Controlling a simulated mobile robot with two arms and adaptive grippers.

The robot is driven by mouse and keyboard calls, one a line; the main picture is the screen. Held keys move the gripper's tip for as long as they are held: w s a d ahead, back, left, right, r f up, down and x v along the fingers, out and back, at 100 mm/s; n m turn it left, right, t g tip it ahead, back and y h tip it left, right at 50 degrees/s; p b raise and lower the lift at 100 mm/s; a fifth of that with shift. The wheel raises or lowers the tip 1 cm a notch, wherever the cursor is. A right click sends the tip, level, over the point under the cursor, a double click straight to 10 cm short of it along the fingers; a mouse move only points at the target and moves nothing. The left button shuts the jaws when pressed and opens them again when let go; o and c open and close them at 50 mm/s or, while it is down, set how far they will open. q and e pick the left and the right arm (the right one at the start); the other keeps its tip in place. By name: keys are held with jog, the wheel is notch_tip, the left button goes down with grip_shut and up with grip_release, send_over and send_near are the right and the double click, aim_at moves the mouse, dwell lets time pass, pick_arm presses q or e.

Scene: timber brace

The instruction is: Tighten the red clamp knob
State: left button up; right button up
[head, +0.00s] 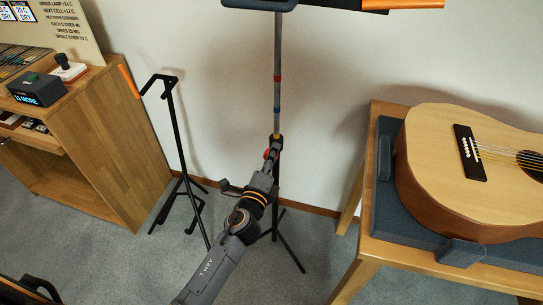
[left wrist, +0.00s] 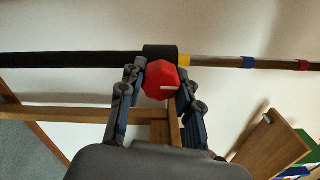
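The red clamp knob (left wrist: 162,80) is faceted, with a short pale mark on its face. It sits on a black collar (left wrist: 160,52) on the stand's pole, beside a yellow band. A sliver of the knob shows in the head view (head: 267,153). My left gripper (left wrist: 161,75) has one finger on each side of the knob, and both fingertips appear to touch it. In the head view my left gripper (head: 271,157) is at the collar of the upright pole (head: 278,105), which carries red and blue bands. My right gripper is not in view.
A guitar (head: 480,170) lies on a padded wooden table (head: 400,258) at right. A black stand (head: 180,150) is left of the pole. A wooden cabinet (head: 110,135) is farther left. The pole's tripod legs (head: 290,255) spread on grey carpet.

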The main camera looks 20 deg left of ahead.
pick_arm(q)
jog(key=o, duration=0.4)
jog(key=shift+o, duration=0.2)
jog(key=s, duration=0.7)
jog(key=shift+s, duration=0.3)
jog(key=shift+a, duration=0.1)
